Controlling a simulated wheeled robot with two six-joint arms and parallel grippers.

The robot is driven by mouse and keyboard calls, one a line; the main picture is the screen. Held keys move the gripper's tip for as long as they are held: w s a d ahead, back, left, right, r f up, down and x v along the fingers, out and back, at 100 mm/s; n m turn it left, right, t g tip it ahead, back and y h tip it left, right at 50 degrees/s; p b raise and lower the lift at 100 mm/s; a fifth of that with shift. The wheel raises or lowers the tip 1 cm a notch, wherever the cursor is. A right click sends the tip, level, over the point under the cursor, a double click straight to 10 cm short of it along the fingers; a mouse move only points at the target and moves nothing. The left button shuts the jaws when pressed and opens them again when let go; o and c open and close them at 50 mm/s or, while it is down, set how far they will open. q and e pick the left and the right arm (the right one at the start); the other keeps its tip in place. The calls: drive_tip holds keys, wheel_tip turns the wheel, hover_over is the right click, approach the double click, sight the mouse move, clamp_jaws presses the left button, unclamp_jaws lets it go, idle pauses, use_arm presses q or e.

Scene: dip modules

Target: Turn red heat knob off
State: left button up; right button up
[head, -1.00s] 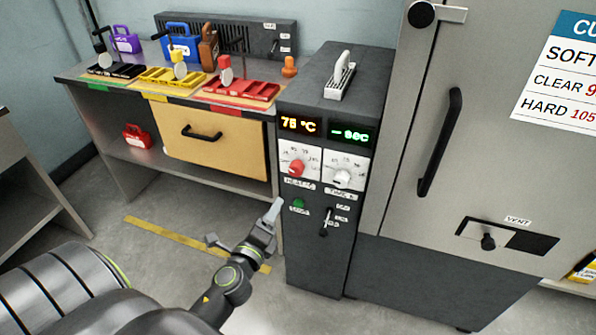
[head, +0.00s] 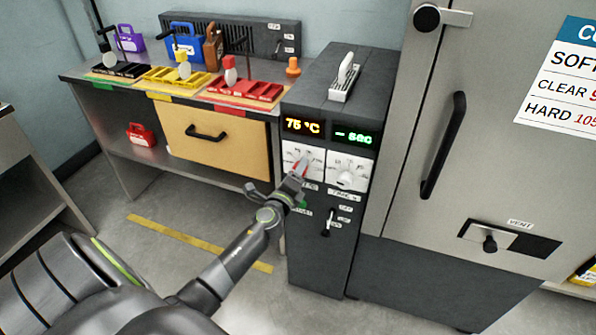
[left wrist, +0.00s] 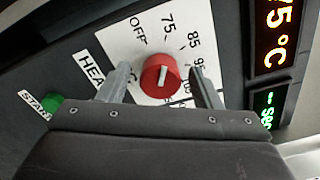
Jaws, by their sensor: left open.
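The red heat knob (left wrist: 159,76) is on a white dial plate (left wrist: 130,40) on the dark control cabinet (head: 318,245). In the left wrist view it sits between the two open fingers of my left gripper (left wrist: 163,85), with gaps on both sides. The dial carries OFF, 75, 85, 95 and further marks; the white line on the knob is visible, but the exact mark it points to is hard to tell. In the head view the left gripper (head: 296,178) covers most of the knob. The amber display (head: 302,126) reads 75 °C. My right gripper is not in view.
The white timer knob (head: 346,177) is just right of the heat dial, under a green display (head: 352,136). A large metal door (head: 425,110) stands to the right; a bench with trays is left.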

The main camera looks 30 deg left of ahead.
use_arm(q)
drive_tip(key=shift+w+a, duration=0.15)
drive_tip(key=shift+w, duration=0.4)
drive_tip(key=c, duration=1)
